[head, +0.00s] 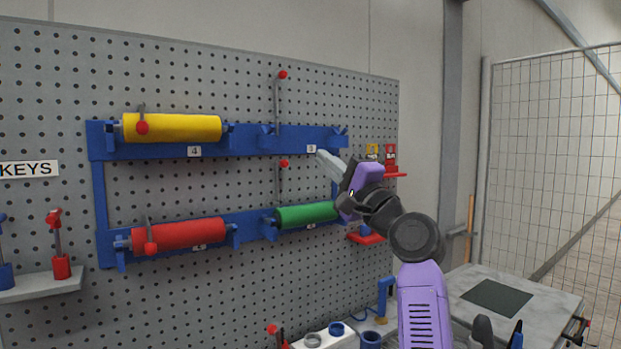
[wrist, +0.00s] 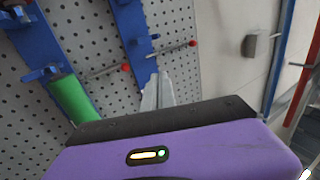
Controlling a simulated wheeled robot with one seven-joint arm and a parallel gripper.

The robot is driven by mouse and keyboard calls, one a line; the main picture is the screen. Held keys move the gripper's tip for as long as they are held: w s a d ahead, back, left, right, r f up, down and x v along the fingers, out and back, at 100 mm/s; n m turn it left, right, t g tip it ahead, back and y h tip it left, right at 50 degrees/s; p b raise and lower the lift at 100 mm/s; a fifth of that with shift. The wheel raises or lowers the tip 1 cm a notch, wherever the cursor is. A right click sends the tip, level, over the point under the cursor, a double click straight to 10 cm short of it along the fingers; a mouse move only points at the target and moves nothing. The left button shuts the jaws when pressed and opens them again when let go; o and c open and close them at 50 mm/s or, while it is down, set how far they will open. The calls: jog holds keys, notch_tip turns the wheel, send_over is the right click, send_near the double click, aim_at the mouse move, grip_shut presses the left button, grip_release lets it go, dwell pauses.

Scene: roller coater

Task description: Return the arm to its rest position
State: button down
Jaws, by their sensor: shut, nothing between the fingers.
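My gripper (head: 328,163) is at the end of my purple and black arm in the head view, in front of the right part of the pegboard. Its pale fingers are together and hold nothing, near the number 3 label of the upper blue rack (head: 260,140). In the wrist view my gripper's fingers (wrist: 157,92) point at the pegboard beside a blue rack bar. I cannot tell the exact gap between the fingertips and the rack. The arm is raised and extended forward.
Yellow (head: 172,128), red (head: 178,234) and green (head: 306,215) rollers hang on the racks; the green one also shows in the wrist view (wrist: 70,98). Red-tipped rods stick out. A grey table (head: 540,290) stands lower right, and a mesh fence (head: 550,150) at right.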

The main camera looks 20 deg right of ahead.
jog(key=s+d+n+t+h, duration=0.2)
jog(key=s+d+t+h, duration=0.1)
jog(key=s+d+h, duration=0.15)
jog(key=s+f+n+g+h, duration=0.1)
jog(key=s+f+n+h, duration=0.1)
jog(key=s+f, duration=0.6)
jog(key=s+f+n+g+h, duration=0.15)
jog(key=s+f, duration=0.25)
jog(key=f, duration=0.9)
jog(key=s+f+n+h, duration=0.1)
jog(key=s+f+n, duration=0.3)
jog(key=f, duration=0.6)
jog(key=s+a+f+n+g, duration=0.1)
jog(key=s+f, duration=0.5)
jog(key=s, duration=0.6)
jog(key=s+a+f+n+g+y, duration=0.1)
jog(key=s+f, duration=0.5)
jog(key=s, duration=0.7)
jog(key=s+a+f+n+g, duration=0.3)
jog(key=s+a+f+g, duration=0.1)
jog(key=s, duration=0.9)
jog(key=shift+s+a+f+g+y, duration=0.15)
jog(key=shift+a+f+g+y, duration=0.25)
jog(key=shift+f+g, duration=0.5)
